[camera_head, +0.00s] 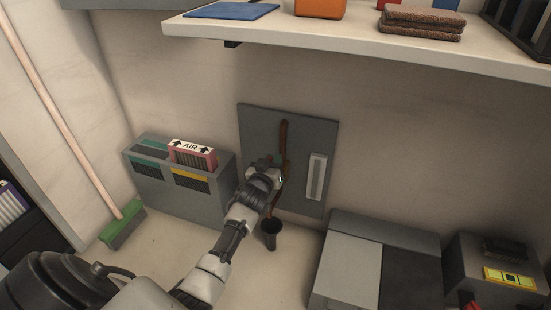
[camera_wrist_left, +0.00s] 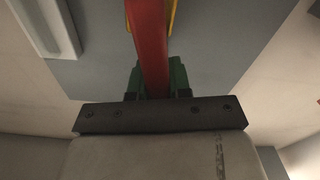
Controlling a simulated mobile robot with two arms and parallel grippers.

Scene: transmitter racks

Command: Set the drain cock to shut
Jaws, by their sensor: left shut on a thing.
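The drain cock's red lever (camera_wrist_left: 150,45) runs up from between the green fingers of my left gripper (camera_wrist_left: 157,82) in the left wrist view. The gripper is shut on this lever. In the head view my left gripper (camera_head: 268,172) is at the grey wall panel (camera_head: 260,125), in front of the brown pipe (camera_head: 284,135). It hides most of the cock there, so the lever's angle is hard to tell. A black drain cup (camera_head: 271,228) stands below the pipe. My right gripper is not in view.
A white strip (camera_head: 316,178) is on the panel's right side. A grey box with a pink AIR filter (camera_head: 192,155) is to the left. A white shelf (camera_head: 350,45) overhangs above. Grey cabinets (camera_head: 350,265) stand at lower right. A green broom (camera_head: 122,225) leans at left.

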